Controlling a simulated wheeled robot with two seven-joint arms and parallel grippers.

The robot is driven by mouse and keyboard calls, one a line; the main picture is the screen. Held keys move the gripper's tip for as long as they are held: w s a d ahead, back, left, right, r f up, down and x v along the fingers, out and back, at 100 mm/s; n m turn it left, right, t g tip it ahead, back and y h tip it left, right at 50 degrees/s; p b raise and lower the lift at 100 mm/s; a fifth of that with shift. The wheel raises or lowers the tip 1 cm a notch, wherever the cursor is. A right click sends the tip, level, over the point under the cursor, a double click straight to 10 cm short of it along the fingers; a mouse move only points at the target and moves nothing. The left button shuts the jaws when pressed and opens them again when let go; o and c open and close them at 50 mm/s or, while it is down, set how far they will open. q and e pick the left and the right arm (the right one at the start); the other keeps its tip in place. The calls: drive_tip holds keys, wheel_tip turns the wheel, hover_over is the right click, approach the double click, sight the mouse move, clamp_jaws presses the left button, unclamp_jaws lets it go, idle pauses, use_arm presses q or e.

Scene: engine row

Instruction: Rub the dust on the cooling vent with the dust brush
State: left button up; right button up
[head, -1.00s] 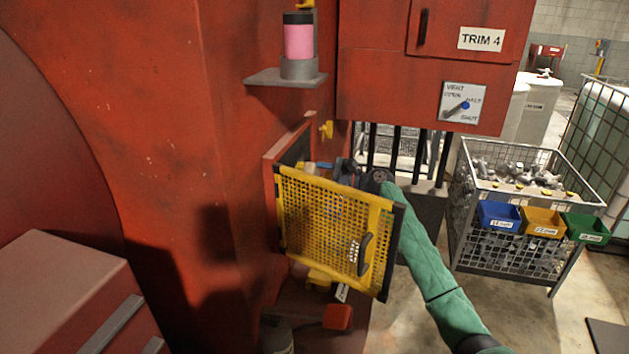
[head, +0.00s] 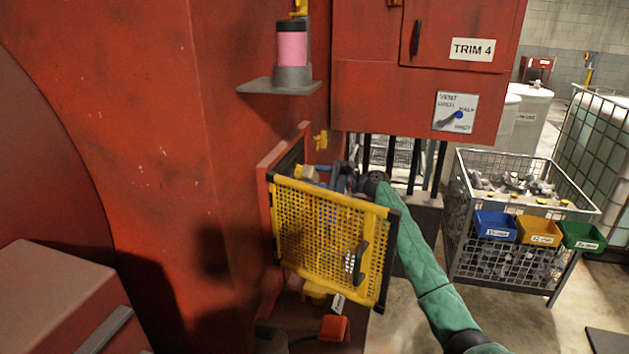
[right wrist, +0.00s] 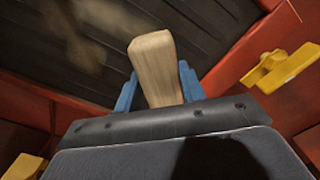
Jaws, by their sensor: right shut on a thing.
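My right gripper (head: 325,172) reaches in behind the yellow mesh guard and is partly hidden by it in the head view. In the right wrist view its blue fingers (right wrist: 188,82) are shut on the pale wooden dust brush (right wrist: 153,62). The brush points away from the gripper toward the dark slatted cooling vent (right wrist: 40,75). Tan dust smears (right wrist: 85,45) lie on the slats, left of the brush. The brush's far end is against or close to the vent; I cannot tell if it touches. A tan piece of the brush (head: 307,174) shows above the guard. My left gripper is not in view.
The yellow mesh guard (head: 315,230) with a black handle stands in front of the opening. A red frame (right wrist: 250,45) with a yellow latch (right wrist: 280,68) borders the vent. A shelf (head: 272,87) with a pink canister is above. A wire parts bin (head: 500,270) stands right.

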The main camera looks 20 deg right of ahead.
drive_tip(key=shift+r+p, duration=0.35)
drive_tip(key=shift+r, duration=0.5)
drive_tip(key=s+a+p, duration=0.7)
drive_tip(key=s+a, duration=0.1)
drive_tip(key=s, duration=0.4)
drive_tip(key=shift+s+a, duration=0.25)
drive_tip(key=shift+s, duration=0.15)
idle(0.8)
drive_tip(key=shift+f, duration=0.1)
drive_tip(key=v, duration=0.6)
idle(0.5)
drive_tip(key=v, duration=0.3)
idle(0.4)
